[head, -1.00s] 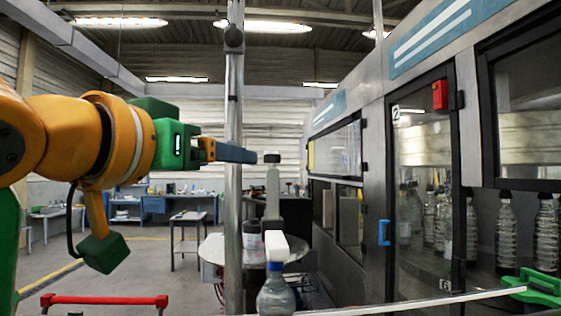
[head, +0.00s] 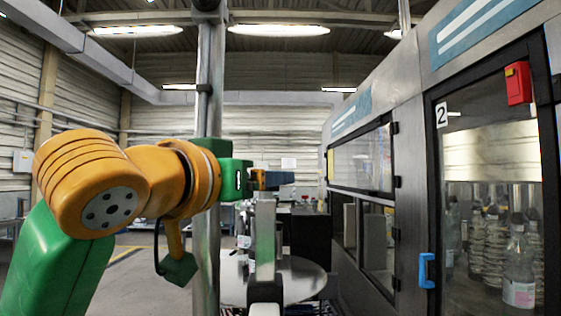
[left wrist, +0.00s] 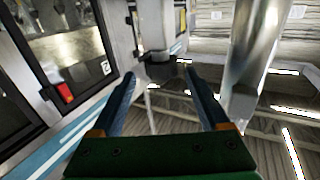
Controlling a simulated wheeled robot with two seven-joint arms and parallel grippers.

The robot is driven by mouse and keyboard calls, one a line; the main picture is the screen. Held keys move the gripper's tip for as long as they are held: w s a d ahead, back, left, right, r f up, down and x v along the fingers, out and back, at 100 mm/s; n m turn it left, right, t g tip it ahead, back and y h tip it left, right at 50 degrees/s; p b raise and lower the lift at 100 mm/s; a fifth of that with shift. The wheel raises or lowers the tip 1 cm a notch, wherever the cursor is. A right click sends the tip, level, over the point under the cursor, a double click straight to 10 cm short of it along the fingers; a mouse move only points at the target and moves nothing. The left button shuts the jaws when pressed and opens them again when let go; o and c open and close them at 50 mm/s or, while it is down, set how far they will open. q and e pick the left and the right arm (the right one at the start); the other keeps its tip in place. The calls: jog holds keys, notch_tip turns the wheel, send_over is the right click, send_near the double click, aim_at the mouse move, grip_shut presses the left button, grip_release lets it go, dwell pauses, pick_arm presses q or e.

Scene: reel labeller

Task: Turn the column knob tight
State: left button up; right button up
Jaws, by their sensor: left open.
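My left gripper (head: 278,178) reaches in from the left in the head view, at the top of a grey upright column (head: 265,235). In the left wrist view my left gripper (left wrist: 160,76) is open, with one blue finger on each side of a dark knob (left wrist: 161,69). The knob sits at the end of the column, between or just beyond the fingertips. I cannot tell whether the fingers touch it. In the head view the gripper hides the knob. My right gripper is not in view.
A thick shiny metal post (head: 209,110) stands close beside my left wrist and also shows in the left wrist view (left wrist: 258,50). A round metal table (head: 300,280) lies below. The glazed machine (head: 400,200) with bottles fills the right side.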

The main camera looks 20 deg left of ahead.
pick_arm(q)
jog(key=w, duration=0.3)
jog(key=shift+w+d+f, duration=0.1)
jog(key=shift+w+f, duration=0.25)
jog(key=shift+f, duration=0.05)
jog(key=shift+s+r, duration=0.1)
jog(key=shift+s, duration=0.2)
grip_shut()
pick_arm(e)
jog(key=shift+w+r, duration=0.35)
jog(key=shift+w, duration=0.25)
pick_arm(q)
jog(key=shift+r+m+g+h, duration=0.1)
jog(key=shift+m+g+h, duration=0.85)
jog(key=shift+m+h, duration=0.75)
jog(key=shift+m+g+h, duration=0.95)
jog(key=shift+m+h, duration=0.15)
jog(key=shift+h, duration=1.4)
